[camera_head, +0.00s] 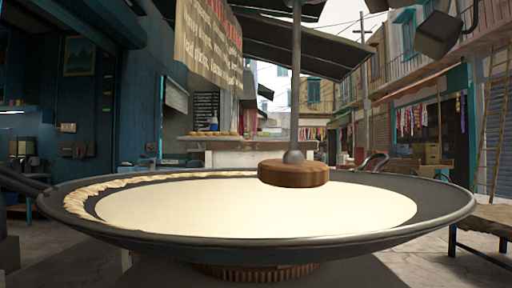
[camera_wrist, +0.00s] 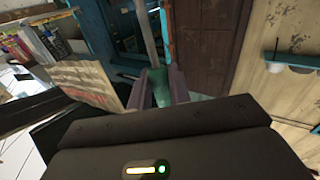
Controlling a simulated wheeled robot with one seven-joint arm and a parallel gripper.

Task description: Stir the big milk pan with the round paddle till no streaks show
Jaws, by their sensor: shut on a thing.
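The big milk pan (camera_head: 440,205) is wide, dark and shallow, and fills the lower head view. Its milk (camera_head: 240,212) is an even pale cream with no streaks that I can make out. A wrinkled band of cream (camera_head: 85,198) clings to the left inner wall. The round paddle (camera_head: 293,174) has a wooden disc on a grey upright shaft, over the far right part of the milk. I cannot tell whether the disc touches the milk. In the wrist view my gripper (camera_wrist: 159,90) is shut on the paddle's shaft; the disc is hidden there.
A counter (camera_head: 250,145) with food on it stands behind the pan. A hanging cloth sign (camera_head: 208,45) is at upper left of the shaft. A wooden bench (camera_head: 490,218) stands at the right. A blue-walled stall (camera_head: 85,100) is at the left.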

